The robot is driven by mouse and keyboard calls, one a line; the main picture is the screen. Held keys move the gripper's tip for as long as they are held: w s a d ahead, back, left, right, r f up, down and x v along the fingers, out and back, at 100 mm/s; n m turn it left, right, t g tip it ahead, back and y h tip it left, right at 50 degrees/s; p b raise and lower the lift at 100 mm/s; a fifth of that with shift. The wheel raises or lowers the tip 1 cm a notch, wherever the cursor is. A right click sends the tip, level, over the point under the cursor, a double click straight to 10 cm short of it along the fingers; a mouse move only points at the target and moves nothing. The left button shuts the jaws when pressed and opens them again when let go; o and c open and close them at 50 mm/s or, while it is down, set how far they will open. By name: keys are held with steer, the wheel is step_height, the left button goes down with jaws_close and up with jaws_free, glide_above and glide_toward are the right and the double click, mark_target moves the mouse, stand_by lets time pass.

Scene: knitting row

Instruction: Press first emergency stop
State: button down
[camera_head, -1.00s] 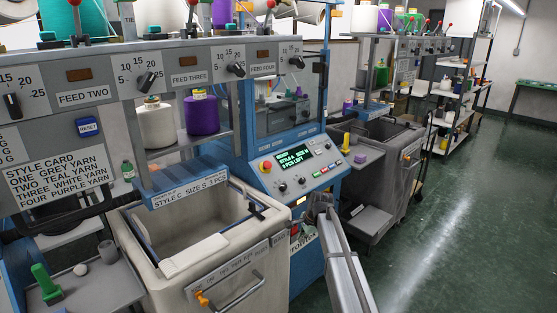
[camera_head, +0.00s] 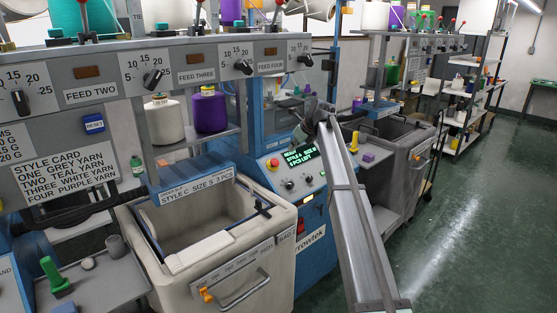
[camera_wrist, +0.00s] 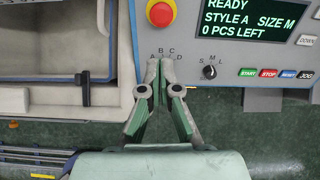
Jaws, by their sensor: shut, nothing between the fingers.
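The emergency stop is a red mushroom button (camera_head: 273,163) on a yellow base, at the left of the sloped blue machine's control panel. It also shows at the top of the wrist view (camera_wrist: 161,13). My gripper (camera_head: 308,128) is over the panel, right of the button in the head view. In the wrist view my gripper (camera_wrist: 161,68) is shut and empty, its fingertips just below the button in the picture and not over it. The fingers hide the knob among the letters A to D. Whether they touch the panel I cannot tell.
The display (camera_wrist: 247,18) reads READY, STYLE A, SIZE M, 0 PCS LEFT. A size knob (camera_wrist: 210,72) and START (camera_wrist: 248,72), STOP, RESET and JOG buttons lie to the right. A cream bin (camera_head: 240,245) stands left of the panel. Green floor (camera_head: 470,230) is open at right.

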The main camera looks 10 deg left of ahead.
mark_target(275, 162)
steer(key=shift+w+a+r+m, duration=0.15)
steer(key=shift+r+m, duration=0.05)
steer(key=shift+r, duration=0.3)
steer(key=shift+w+a+r+m, duration=0.1)
steer(key=shift+w+r+m, duration=0.1)
steer(key=shift+r, duration=0.25)
steer(key=shift+f, duration=0.1)
steer(key=p+x, duration=0.4)
steer(key=x, duration=0.8)
steer(key=shift+w+a, duration=0.15)
steer(key=shift+a, duration=0.1)
steer(key=shift+w+a+f+p, duration=0.2)
steer(key=shift+a+f+p, duration=0.1)
steer(key=shift+f, duration=0.3)
steer(key=shift+f, duration=0.1)
steer(key=shift+x, duration=0.8)
